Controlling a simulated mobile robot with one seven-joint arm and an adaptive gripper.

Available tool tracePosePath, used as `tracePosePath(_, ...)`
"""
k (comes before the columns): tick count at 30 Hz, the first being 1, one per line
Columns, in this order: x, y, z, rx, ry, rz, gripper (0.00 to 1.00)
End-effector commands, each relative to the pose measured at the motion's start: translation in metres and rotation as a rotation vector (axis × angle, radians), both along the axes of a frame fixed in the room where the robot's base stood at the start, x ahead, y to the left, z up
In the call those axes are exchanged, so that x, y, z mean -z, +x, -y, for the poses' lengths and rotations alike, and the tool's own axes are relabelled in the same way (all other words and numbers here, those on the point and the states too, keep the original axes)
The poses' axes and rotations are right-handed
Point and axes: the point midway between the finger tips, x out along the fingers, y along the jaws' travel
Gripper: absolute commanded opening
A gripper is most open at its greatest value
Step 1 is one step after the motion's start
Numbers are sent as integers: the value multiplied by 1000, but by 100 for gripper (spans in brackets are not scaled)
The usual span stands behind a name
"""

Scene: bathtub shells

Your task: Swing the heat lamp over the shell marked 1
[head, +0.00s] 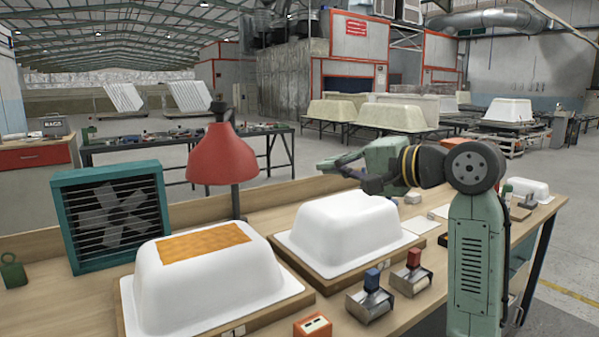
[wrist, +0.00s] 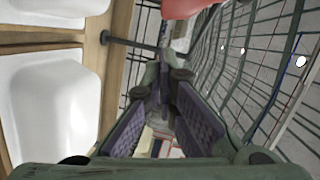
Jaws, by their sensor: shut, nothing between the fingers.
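The heat lamp's red shade (head: 222,158) hangs on a dark post (head: 236,204) at the back of the bench, between the shells in the picture. A white shell with an orange patch (head: 165,290) is at the left; a plain white shell (head: 345,228) is right of it.
A teal fan box (head: 112,215) stands at the bench's back left. Two metal tools, one with a blue handle (head: 370,302) and one with a red handle (head: 411,274), and an orange box (head: 313,327) lie at the front. A small white shell (head: 527,188) is far right.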

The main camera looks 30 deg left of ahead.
Motion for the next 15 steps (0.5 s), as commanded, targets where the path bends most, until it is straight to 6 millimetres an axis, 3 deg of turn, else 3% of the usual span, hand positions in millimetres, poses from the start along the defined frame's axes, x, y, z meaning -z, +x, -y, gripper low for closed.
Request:
tracePosePath(5,3,3,-24,-2,-1,-3,0)
tracePosePath(15,14,14,-95,-3,0,-2,0)
